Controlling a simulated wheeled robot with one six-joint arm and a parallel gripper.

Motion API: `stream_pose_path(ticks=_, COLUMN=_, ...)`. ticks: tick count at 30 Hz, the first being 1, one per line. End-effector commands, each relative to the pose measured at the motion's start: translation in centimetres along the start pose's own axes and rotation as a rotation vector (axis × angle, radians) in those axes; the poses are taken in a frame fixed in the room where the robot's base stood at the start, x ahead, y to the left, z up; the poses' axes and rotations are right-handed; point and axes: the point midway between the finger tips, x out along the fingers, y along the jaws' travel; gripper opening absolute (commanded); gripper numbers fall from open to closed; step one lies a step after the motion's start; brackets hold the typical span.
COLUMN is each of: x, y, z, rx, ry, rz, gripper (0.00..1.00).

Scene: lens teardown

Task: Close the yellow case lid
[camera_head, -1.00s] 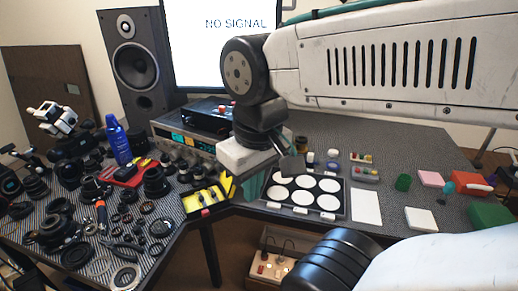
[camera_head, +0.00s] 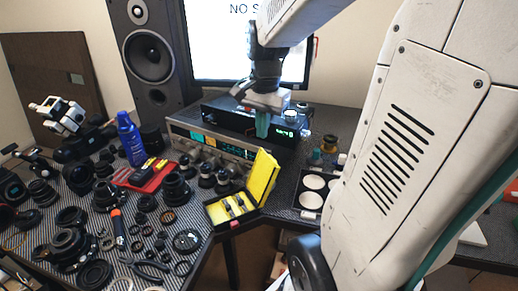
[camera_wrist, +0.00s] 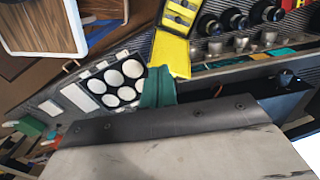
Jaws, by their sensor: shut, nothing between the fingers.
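The small case (camera_head: 210,213) sits at the table's inner front corner in the head view, its yellow inside facing up with several small items in it. Its yellow lid (camera_head: 263,178) stands open, raised along the case's right side. The lid (camera_wrist: 171,54) also shows in the wrist view, with part of the case (camera_wrist: 180,18) above it. My gripper (camera_head: 262,126) has teal fingers and is shut and empty. It is above and behind the lid, in front of the radio units, apart from the lid in the head view. The fingers (camera_wrist: 155,88) overlap the lid's lower edge in the wrist view.
A stacked receiver (camera_head: 205,138) and a monitor (camera_head: 230,60) stand behind the case. Lens parts and a blue spray bottle (camera_head: 131,140) crowd the left. A tray of white discs (camera_head: 309,200) is to the right. The floor gap is in front.

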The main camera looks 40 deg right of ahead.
Motion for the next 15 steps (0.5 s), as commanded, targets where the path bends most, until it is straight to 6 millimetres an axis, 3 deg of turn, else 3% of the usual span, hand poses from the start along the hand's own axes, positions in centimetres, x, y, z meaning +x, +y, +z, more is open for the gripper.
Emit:
stream_pose_path(ticks=1, x=1.2, y=0.0, z=-2.6, rx=0.127, ry=-0.012, rz=0.010, gripper=0.00)
stream_pose_path(ticks=6, x=3.9, y=0.4, z=-8.1, rx=0.437, ry=-0.025, rz=0.019, gripper=0.00)
stream_pose_path(ticks=10, x=5.0, y=0.8, z=-10.1, rx=0.549, ry=-0.029, rz=0.022, gripper=0.00)
stream_pose_path(ticks=15, x=6.7, y=0.8, z=-10.4, rx=0.577, ry=-0.031, rz=0.025, gripper=0.00)
